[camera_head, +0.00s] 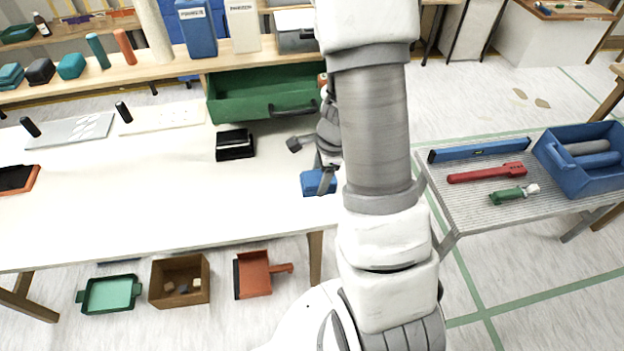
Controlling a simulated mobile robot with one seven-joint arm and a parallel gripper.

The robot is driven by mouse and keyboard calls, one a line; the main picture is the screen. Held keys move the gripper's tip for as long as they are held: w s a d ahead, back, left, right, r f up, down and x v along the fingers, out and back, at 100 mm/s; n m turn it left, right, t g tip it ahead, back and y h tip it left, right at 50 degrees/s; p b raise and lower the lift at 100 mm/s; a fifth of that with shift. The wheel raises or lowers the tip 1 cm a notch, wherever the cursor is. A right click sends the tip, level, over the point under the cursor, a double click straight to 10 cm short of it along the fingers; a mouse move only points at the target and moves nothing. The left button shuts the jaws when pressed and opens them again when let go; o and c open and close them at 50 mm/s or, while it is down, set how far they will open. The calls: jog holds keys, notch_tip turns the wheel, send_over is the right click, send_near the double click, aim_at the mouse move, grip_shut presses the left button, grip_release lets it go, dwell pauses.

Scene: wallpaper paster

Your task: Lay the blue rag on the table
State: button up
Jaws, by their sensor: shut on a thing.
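The blue rag (316,184) is a small folded block at the right end of the white table (180,205). My gripper (325,172) is shut on it from above, and my arm hides part of the gripper. Whether the rag touches the tabletop or hangs just above it, I cannot tell.
A black box-like object (235,145) lies left of the rag, before a green open drawer (262,95). Trowels (70,130) lie at the back left. The table's front middle is clear. A grey side table (500,205) with tools and a blue crate (585,180) stands right.

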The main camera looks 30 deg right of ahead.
aim_at(314, 170)
jog(key=w+f, duration=0.1)
jog(key=w, duration=0.1)
jog(key=w+f, duration=0.1)
jog(key=w, duration=0.1)
jog(key=shift+w+d+f, duration=0.1)
jog(key=shift+d+f, duration=0.2)
jog(key=shift+d, duration=0.05)
jog(key=shift+f+b, duration=0.5)
jog(key=shift+f, duration=1.5)
jog(key=shift+f, duration=0.15)
jog(key=o, duration=1.4)
